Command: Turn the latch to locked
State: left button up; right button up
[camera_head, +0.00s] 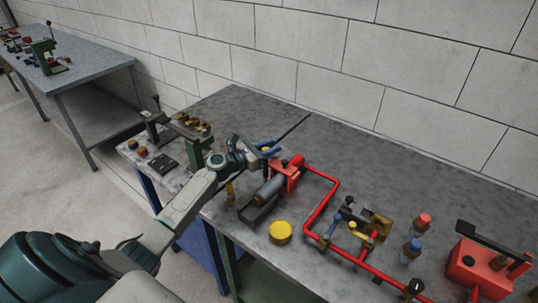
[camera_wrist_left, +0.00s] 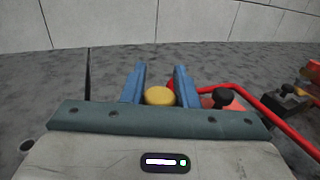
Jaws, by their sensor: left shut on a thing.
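My left gripper (camera_head: 269,147) reaches in over the table, at the back left of the red pump (camera_head: 287,175). In the left wrist view its two blue fingers (camera_wrist_left: 160,80) stand a little apart, shut on a yellow round knob (camera_wrist_left: 160,96). The knob is hidden by the gripper in the head view. I cannot tell for sure that this knob is the latch, nor which way the latch is turned. A black knob (camera_wrist_left: 222,98) on the red pump is just right of the fingers. My right gripper is not in view.
A red pipe (camera_head: 325,205) runs from the pump to several small valves. A yellow disc (camera_head: 280,232) lies in front of the grey motor (camera_head: 263,200). A red box (camera_head: 478,268) stands at the right. The table (camera_head: 420,180) is clear towards the wall.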

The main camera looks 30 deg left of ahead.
pick_arm(q)
jog(key=m+g+h+b, duration=0.2)
jog(key=b, duration=0.1)
jog(key=m+g+h+b, duration=0.1)
jog(key=m+h+b, duration=0.1)
jog(key=h+b, duration=0.1)
jog(key=shift+s+d+f+g, duration=0.1)
jog(key=shift+d+f+g, duration=0.1)
jog(key=shift+g, duration=0.2)
jog(key=shift+s+d+r+m+g+h+b, duration=0.1)
jog(key=shift+m+g+h+b, duration=0.5)
jog(key=shift+m+g+h, duration=0.15)
jog(key=shift+s+r+m+g+h+b, duration=0.1)
jog(key=shift+m+g+h+b, duration=0.35)
jog(key=shift+g+b, duration=0.15)
jog(key=shift+d, duration=0.1)
jog(key=o, duration=1)
jog(key=shift+r, duration=0.15)
